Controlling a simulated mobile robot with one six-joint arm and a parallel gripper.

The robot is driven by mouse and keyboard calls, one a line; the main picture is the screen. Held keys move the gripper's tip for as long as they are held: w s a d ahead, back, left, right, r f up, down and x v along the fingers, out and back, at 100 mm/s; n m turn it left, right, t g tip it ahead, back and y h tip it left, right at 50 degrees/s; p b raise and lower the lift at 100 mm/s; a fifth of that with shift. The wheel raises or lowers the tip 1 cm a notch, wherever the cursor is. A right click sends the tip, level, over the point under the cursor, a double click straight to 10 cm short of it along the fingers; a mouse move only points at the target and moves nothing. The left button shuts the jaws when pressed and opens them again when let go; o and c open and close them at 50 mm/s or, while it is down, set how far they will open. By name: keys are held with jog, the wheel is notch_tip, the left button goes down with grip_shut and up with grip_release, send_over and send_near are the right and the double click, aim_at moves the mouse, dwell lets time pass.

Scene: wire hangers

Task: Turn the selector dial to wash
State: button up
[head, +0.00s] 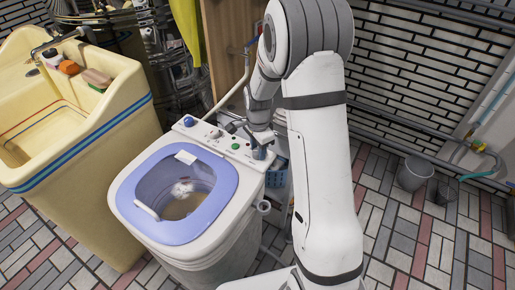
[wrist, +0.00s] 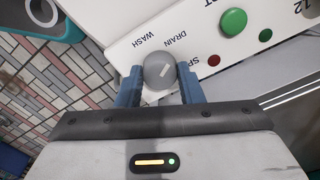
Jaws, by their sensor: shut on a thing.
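The selector dial (wrist: 158,70) is a round grey knob with a short white mark, in the wrist view. It sits on the white control panel (wrist: 112,52) beside the printed words WASH, DRAIN and a partly hidden one starting SP. The mark slants toward the upper right, on the DRAIN and SP side rather than toward WASH. My gripper (wrist: 160,88) is shut on the dial, one blue finger on each side. In the head view my gripper (head: 262,148) is at the right end of the panel on the washing machine (head: 200,250), largely hiding the dial.
A green button (wrist: 233,21) and a red light (wrist: 214,60) lie right of the dial. The purple lid (head: 128,205) is closed in front of the panel.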

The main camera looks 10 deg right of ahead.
jog(key=n, duration=1.1)
jog(key=shift+n, duration=0.6)
dwell(0.4)
jog(key=o, duration=1)
jog(key=shift+r+p, duration=0.75)
jog(key=shift+r, duration=3.15)
